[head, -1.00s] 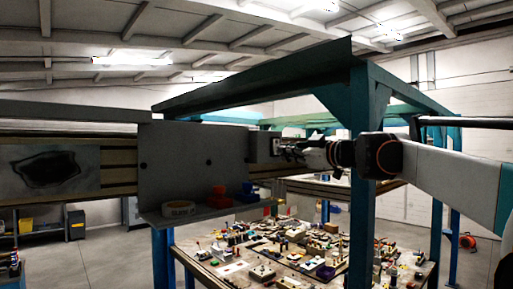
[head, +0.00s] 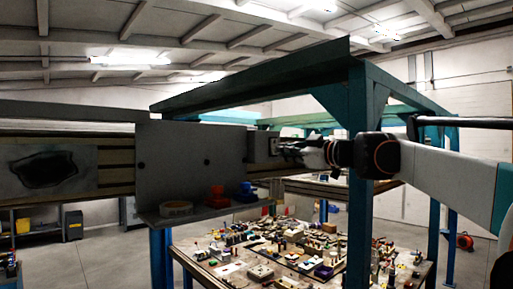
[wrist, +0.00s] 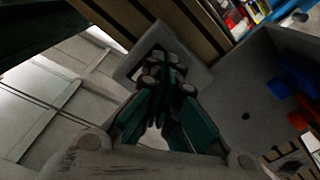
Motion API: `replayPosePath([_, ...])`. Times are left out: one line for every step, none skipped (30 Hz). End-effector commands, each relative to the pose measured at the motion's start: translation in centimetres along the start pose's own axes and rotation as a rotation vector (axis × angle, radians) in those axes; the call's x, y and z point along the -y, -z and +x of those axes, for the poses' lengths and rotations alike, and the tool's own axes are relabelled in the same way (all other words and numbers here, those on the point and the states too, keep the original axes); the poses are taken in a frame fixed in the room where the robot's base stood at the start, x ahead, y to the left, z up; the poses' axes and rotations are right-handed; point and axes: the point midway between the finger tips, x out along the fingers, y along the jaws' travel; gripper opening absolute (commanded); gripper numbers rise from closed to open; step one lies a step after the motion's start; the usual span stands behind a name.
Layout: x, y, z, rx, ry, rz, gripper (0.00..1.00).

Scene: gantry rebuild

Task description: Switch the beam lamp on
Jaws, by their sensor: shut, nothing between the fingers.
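My gripper (head: 284,151) is shut and empty at the right edge of the grey plate (head: 190,160) on the beam. In the wrist view, the shut fingers (wrist: 168,68) point at a small pale switch plate (wrist: 200,77) on the beam's side and cover its middle. The switch's rocker or button is hidden behind the fingers, so I cannot tell its position or whether the fingers touch it. The small plate also shows edge-on in the head view (head: 262,143). I cannot make out a lit lamp on the beam.
A shelf (head: 235,206) below the plate holds a tape roll (head: 176,208), a red object (head: 217,196) and a blue object (head: 245,191). A teal gantry post (head: 360,215) stands close by my wrist. A table (head: 222,283) crowded with small parts is below.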

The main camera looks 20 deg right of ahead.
Motion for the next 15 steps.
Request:
replayPosePath([0.0, 0.0, 0.02, 0.0, 0.0, 0.0, 0.0])
replayPosePath([0.0, 0.0, 0.04, 0.0, 0.0, 0.0, 0.0])
replayPosePath([0.0, 0.0, 0.07, 0.0, 0.0, 0.0, 0.0])
replayPosePath([0.0, 0.0, 0.1, 0.0, 0.0, 0.0, 0.0])
replayPosePath([0.0, 0.01, 0.13, 0.0, 0.0, 0.0, 0.0])
replayPosePath([0.0, 0.0, 0.18, 0.0, 0.0, 0.0, 0.0])
replayPosePath([-0.01, 0.01, 0.22, 0.0, 0.0, 0.0, 0.0])
replayPosePath([-0.01, 0.01, 0.26, 0.0, 0.0, 0.0, 0.0])
replayPosePath([-0.01, 0.01, 0.32, 0.0, 0.0, 0.0, 0.0])
replayPosePath([-0.01, 0.0, 0.36, 0.0, 0.0, 0.0, 0.0])
replayPosePath([-0.02, 0.0, 0.4, 0.0, 0.0, 0.0, 0.0])
replayPosePath([-0.02, 0.0, 0.45, 0.0, 0.0, 0.0, 0.0])
replayPosePath([-0.02, 0.0, 0.49, 0.0, 0.0, 0.0, 0.0])
replayPosePath([-0.02, 0.0, 0.54, 0.0, 0.0, 0.0, 0.0])
replayPosePath([-0.02, 0.0, 0.59, 0.0, 0.0, 0.0, 0.0])
